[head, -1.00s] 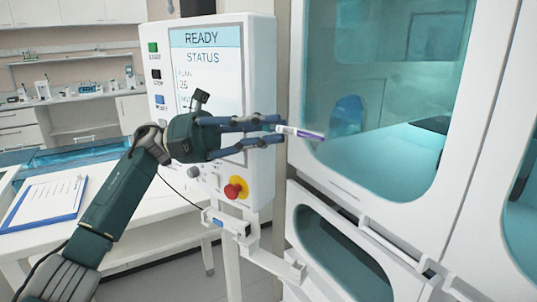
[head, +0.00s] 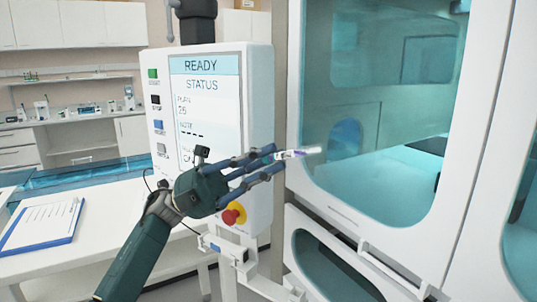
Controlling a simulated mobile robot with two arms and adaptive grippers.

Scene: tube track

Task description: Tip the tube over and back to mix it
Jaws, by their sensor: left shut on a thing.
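A small tube (head: 298,153) with a white and purple body is held between the fingertips of my left gripper (head: 272,160), in the middle of the head view. The tube lies close to level, its free end pointing right and slightly up. The gripper is shut on its left end, which the fingers partly hide. Tube and gripper are in front of the control panel's right edge and the white cabinet. My right gripper is not in the view.
The control panel (head: 208,120) with a READY screen and a red stop knob (head: 233,214) stands close behind my left gripper. A white cabinet with a large window (head: 385,110) fills the right. A clipboard (head: 42,226) lies on the white table (head: 110,215) at left.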

